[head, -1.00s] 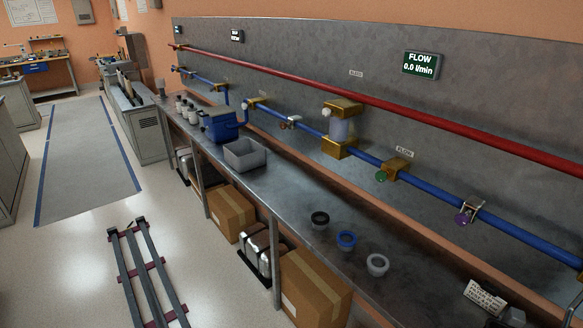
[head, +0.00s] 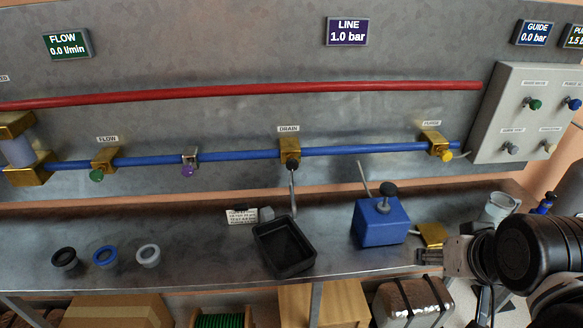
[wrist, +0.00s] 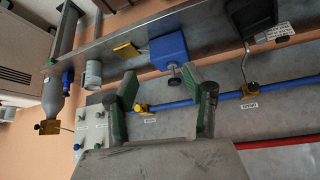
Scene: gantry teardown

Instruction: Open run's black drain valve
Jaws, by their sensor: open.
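The black drain valve knob (head: 292,164) sits on a brass block under the DRAIN label, on the blue pipe (head: 370,149). A thin metal spout runs down from it toward a black tray (head: 284,247) on the bench. In the wrist view the drain block (wrist: 249,88) shows at the right, upside down. My gripper (head: 430,257) is at the lower right in the head view, well right of the drain valve and in front of the bench. In the wrist view my gripper (wrist: 170,92) shows its two green-sided fingers spread apart with nothing between them.
A blue box with a black knob (head: 381,220) stands between my gripper and the tray. A LINE display (head: 347,31) reads 1.0 bar; a FLOW display (head: 67,43) reads 0.0 l/min. A purple knob (head: 187,171) and green knob (head: 97,175) sit left along the pipe.

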